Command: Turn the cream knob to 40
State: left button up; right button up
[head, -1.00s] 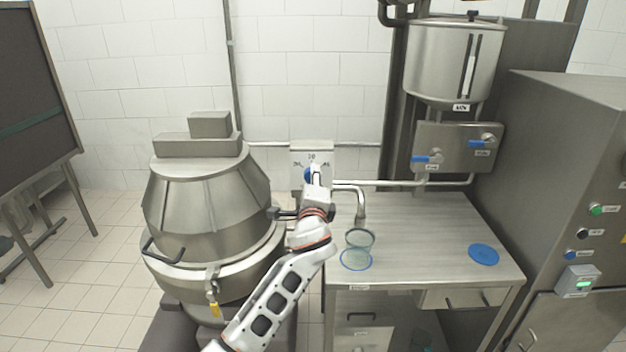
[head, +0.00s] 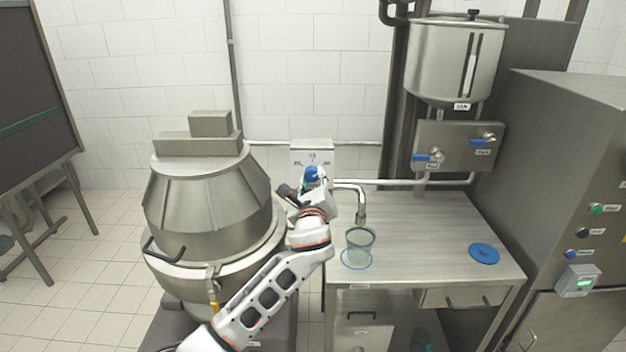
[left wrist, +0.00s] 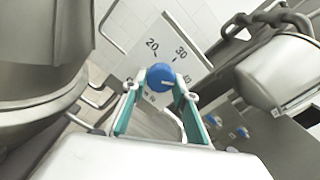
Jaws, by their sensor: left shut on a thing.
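A round blue knob (head: 313,172) sits on the front of a pale wall box (head: 311,152) with a dial. In the head view my left gripper (head: 314,181) partly covers the knob. I see no cream-coloured knob. My right gripper is not in view.
A large steel kettle (head: 205,205) stands left of my arm. A spout (head: 361,203) hangs above a clear cup (head: 360,243) on the steel table (head: 430,225). A blue lid (head: 483,253) lies to the right. A tank (head: 450,60) with blue-handled valves is behind.

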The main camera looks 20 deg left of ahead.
pick_arm(q)
jog(key=shift+r+m, duration=0.1)
jog(key=shift+m, duration=0.2)
jog(key=o, duration=1.1)
jog(key=shift+s+d, duration=0.1)
jog(key=shift+s, duration=0.2)
jog(key=v, duration=1.1)
jog(key=shift+s, duration=0.15)
